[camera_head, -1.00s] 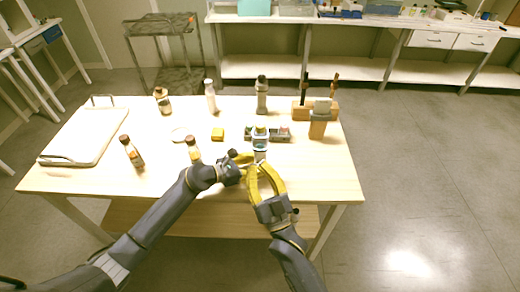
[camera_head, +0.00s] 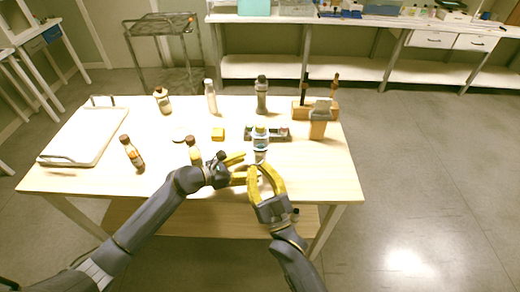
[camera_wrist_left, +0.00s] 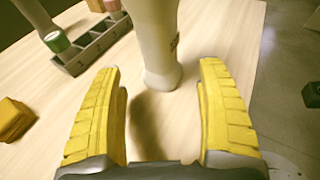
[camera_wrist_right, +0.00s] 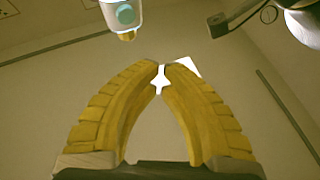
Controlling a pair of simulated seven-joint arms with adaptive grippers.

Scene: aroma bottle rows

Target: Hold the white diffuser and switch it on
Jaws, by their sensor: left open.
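My left gripper (camera_head: 241,168) is open and empty, just left of the diffuser. My right gripper (camera_head: 264,168) is shut on nothing, its tips nearly meeting, in front of the diffuser. The right wrist view shows the tips apart from the diffuser.
A grey compartment tray (camera_wrist_left: 92,46) with small capped bottles lies behind the diffuser. A yellow box (camera_head: 217,134) and an amber bottle (camera_head: 194,150) stand to the left. A wooden stand (camera_head: 318,125) is at right. The table's front right corner is clear.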

